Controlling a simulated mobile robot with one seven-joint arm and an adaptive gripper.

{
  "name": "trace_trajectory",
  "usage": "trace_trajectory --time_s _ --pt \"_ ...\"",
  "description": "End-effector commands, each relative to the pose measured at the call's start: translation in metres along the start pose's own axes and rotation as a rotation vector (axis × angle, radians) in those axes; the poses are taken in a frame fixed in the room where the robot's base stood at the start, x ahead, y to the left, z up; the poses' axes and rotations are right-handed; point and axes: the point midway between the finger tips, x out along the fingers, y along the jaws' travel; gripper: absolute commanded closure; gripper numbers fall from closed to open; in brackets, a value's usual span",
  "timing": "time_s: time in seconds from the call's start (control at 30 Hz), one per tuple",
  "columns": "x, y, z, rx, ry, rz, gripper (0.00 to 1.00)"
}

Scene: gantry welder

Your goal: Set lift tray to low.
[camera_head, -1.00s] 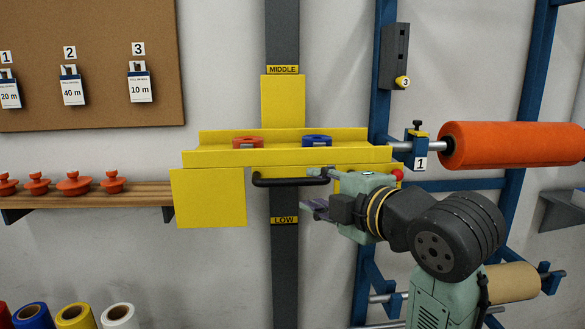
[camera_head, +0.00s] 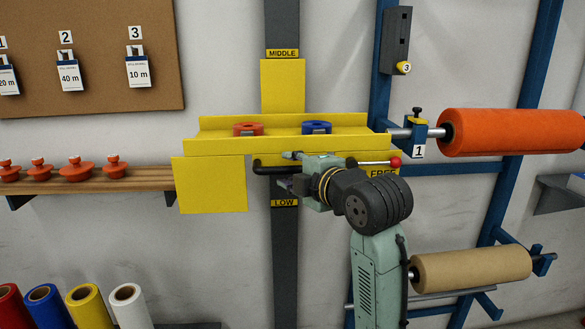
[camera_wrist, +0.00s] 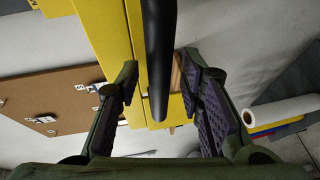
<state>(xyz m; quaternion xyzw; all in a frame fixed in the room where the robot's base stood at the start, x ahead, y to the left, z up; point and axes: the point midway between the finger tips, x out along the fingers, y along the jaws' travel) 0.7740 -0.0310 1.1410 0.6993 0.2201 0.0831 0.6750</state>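The yellow lift tray (camera_head: 222,148) sits on a dark vertical rail, between the MIDDLE label (camera_head: 282,53) above and the LOW label (camera_head: 284,203) below. A red ring and a blue ring rest on it. Its black handle bar (camera_head: 260,166) runs along the front and is partly hidden by my gripper (camera_head: 288,170). In the wrist view the handle (camera_wrist: 160,60) lies between the two fingers of my gripper (camera_wrist: 165,98). The fingers are apart, with gaps showing on both sides of the bar. A lever with a red knob (camera_head: 395,162) is at the tray's right, by a FREE label (camera_head: 383,172).
An orange roll (camera_head: 515,132) on a blue rack is at the right, with a brown roll (camera_head: 470,268) lower down. A wooden shelf (camera_head: 145,180) with red knobbed pieces is at the left. Coloured rolls (camera_head: 85,305) stand at lower left.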

Motion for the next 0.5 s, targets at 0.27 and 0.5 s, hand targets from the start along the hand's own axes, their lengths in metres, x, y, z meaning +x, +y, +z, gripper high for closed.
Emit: trace_trajectory --time_s 0.27,0.5 --pt "-0.0003 -0.0001 0.0 0.0 0.0 0.0 0.75" --pt "-0.0005 -0.0001 0.0 0.0 0.0 0.0 0.91"
